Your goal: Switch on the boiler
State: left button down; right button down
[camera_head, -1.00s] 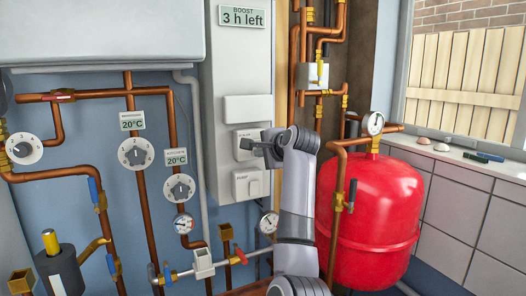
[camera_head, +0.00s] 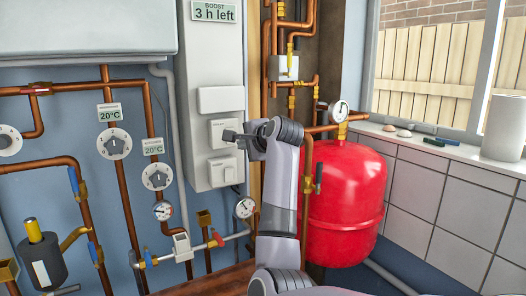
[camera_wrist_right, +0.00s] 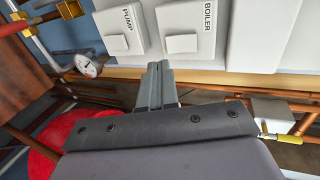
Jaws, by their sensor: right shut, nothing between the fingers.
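The boiler switch (camera_head: 218,133) is the upper of two white switches on the grey-white panel, partly behind my gripper. In the right wrist view its plate reads BOILER and its rocker (camera_wrist_right: 182,43) is pale. The pump switch (camera_head: 221,170) sits directly below it; the right wrist view shows it labelled PUMP (camera_wrist_right: 124,30). My right gripper (camera_head: 228,135) is shut and empty, in front of the boiler switch's right part. In the right wrist view its fingertips (camera_wrist_right: 158,68) point between the two rockers; contact cannot be told. My left gripper is not in view.
A display above reads BOOST 3 h left (camera_head: 214,12). Copper pipes and dials (camera_head: 114,144) cover the wall at left. A red tank (camera_head: 343,200) with a gauge stands right of my arm. A tiled ledge (camera_head: 440,150) runs under the window.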

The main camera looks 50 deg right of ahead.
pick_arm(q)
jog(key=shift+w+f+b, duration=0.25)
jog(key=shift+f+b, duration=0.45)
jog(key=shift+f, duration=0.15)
pick_arm(e)
jog(key=s+a, duration=0.2)
jog(key=s, duration=0.5)
jog(key=shift+s+a+r, duration=0.15)
jog(key=shift+r, duration=0.3)
